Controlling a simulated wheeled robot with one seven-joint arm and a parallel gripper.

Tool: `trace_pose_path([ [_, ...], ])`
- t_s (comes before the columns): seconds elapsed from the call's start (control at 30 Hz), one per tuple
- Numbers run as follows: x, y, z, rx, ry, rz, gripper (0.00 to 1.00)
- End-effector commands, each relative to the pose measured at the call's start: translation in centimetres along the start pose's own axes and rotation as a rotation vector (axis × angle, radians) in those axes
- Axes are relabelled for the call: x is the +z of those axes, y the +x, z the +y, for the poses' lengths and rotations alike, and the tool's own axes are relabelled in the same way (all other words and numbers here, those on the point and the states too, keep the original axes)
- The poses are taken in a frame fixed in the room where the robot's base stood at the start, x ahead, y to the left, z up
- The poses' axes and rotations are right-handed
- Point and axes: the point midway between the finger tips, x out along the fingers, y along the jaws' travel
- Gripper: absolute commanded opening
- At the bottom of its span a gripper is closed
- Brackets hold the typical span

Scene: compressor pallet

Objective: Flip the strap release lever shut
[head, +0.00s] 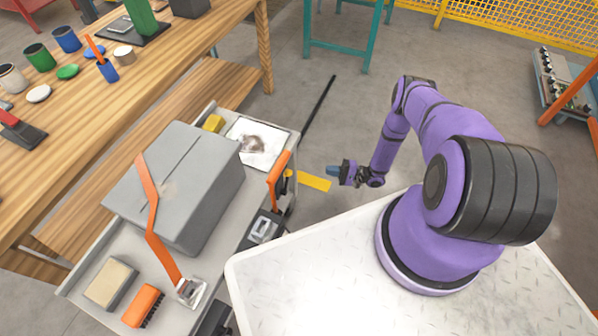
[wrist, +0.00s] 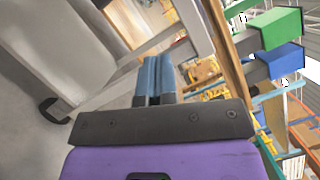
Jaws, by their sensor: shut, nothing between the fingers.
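An orange strap (head: 152,215) runs over the grey box-shaped compressor (head: 185,175) on a cart. At its front lower end is a small metal strap buckle (head: 190,290), where the release lever appears to be. The lever's position is too small to tell. My gripper (head: 332,171) is off the cart's right side, well apart from the buckle and touching nothing. Its blue fingers are together and empty. In the wrist view the gripper (wrist: 155,80) points past grey cart-like surfaces, and no strap or buckle is seen there.
The grey cart (head: 85,282) also carries a tan block (head: 110,283), an orange brush (head: 143,306) and a white sheet (head: 258,143). An orange upright handle (head: 277,180) stands at its right edge. A wooden workbench (head: 120,75) is behind.

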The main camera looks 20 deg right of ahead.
Motion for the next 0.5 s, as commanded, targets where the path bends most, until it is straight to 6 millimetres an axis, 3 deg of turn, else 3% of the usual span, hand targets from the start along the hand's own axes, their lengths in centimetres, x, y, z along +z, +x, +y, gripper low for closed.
trace_pose_path([
  [0.1,0.3,-0.2,1.1,-0.015,0.001,0.016,0.0],
  [0.27,0.4,0.8,1.2,-0.018,-0.001,0.019,0.0],
  [0.5,0.3,4.8,1.2,-0.016,-0.001,0.015,0.0],
])
